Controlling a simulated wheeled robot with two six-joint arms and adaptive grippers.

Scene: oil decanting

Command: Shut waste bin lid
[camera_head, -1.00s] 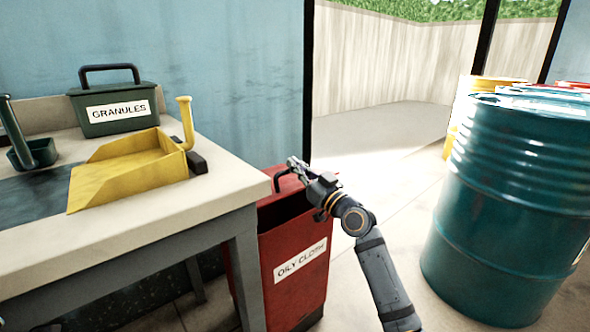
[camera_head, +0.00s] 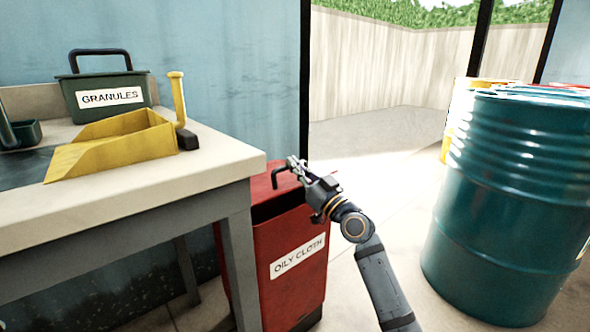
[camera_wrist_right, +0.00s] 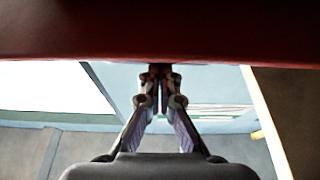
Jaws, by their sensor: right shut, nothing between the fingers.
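The red waste bin (camera_head: 292,285) labelled OILY CLOTH stands on the floor at the right end of the workbench. Its red lid (camera_head: 262,186) is raised at the back, with a dark gap showing above the bin's front wall. A dark handle (camera_head: 284,168) shows on the lid. My right gripper (camera_head: 293,163) is shut and empty, beside the lid near the handle; I cannot tell if it touches. In the right wrist view, the shut fingertips (camera_wrist_right: 161,72) reach the edge of a broad red surface, likely the lid (camera_wrist_right: 160,35). My left gripper is not in view.
The workbench (camera_head: 215,165) on the left holds a green GRANULES box (camera_head: 108,97), a yellow dustpan (camera_head: 115,150) and a yellow-handled brush (camera_head: 180,110). A teal drum (camera_head: 510,200) stands to the right. Clear floor lies between bin and drum.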

